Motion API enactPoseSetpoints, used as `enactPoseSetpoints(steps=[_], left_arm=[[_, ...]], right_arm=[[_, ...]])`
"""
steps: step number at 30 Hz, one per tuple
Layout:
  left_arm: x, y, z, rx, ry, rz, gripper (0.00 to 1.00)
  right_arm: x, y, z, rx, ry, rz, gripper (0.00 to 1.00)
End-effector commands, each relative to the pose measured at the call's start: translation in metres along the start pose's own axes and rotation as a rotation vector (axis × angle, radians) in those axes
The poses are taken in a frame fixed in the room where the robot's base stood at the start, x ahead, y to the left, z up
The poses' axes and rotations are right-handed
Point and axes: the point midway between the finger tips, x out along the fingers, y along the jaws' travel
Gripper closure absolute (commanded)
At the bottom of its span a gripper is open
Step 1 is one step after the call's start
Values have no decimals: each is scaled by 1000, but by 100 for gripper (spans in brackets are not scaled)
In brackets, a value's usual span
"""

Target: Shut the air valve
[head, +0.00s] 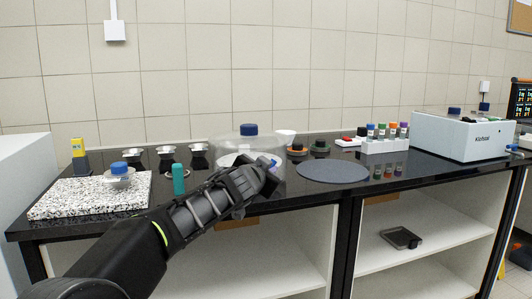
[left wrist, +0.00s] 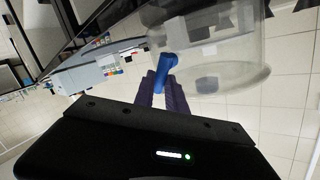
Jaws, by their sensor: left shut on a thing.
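A clear, round vessel (head: 222,146) with a blue knob (head: 248,129) on top stands on the black bench; it also shows in the left wrist view (left wrist: 240,60). The blue air valve handle (left wrist: 166,68) sticks out from the vessel's side, and a small blue bit of it shows in the head view (head: 274,163). My left gripper (head: 268,176) reaches across the bench front to the vessel. In the left wrist view its dark fingers (left wrist: 162,88) are shut on the blue handle. The finger contact is partly hidden. My right gripper is not in view.
A teal bottle (head: 178,179), a speckled slab (head: 80,197) and small metal bowls (head: 165,152) are left of the vessel. A dark grey round mat (head: 333,171), a white rack of colour-capped vials (head: 384,146) and a white machine (head: 455,136) are to its right.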

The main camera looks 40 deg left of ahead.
Motion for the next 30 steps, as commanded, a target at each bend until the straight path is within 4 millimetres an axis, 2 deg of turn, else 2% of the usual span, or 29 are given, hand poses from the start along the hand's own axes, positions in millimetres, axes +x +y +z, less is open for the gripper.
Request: enactPoseSetpoints(steps=[1, 6, 12, 21, 30], left_arm=[[-1, -2, -11, 32, -25, 11, 100], [2, 2, -11, 162, -112, 36, 100], [5, 7, -9, 317, -217, 66, 100], [10, 14, -7, 550, -372, 109, 100], [13, 20, -2, 726, -492, 142, 100]], right_arm=[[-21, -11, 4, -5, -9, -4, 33], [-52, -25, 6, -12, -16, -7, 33], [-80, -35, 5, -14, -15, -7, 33], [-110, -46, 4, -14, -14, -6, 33], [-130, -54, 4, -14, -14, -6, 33]])
